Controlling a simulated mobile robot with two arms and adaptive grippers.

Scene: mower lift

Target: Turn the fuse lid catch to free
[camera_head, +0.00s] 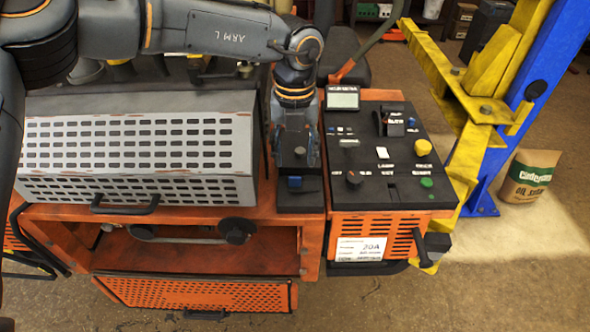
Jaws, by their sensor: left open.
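My left gripper (297,158) points down over a narrow dark strip (312,203) of the orange machine (314,240), left of the black control panel (405,193). It is open; its fingertips are dark against the strip and hard to make out. A small blue piece (295,182) shows just below the gripper; whether the two touch cannot be told. I cannot tell for sure which part is the fuse lid catch. An orange vented front with a white 20A label (362,248) is below the control panel. My right gripper is not in view.
The panel carries a display (343,97), a black knob (354,178), a yellow button (423,147) and a green button (426,183). A grey perforated cover (130,150) stands left. A perforated orange flap (195,294) hangs below. A blue-yellow lift post (520,85) stands right.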

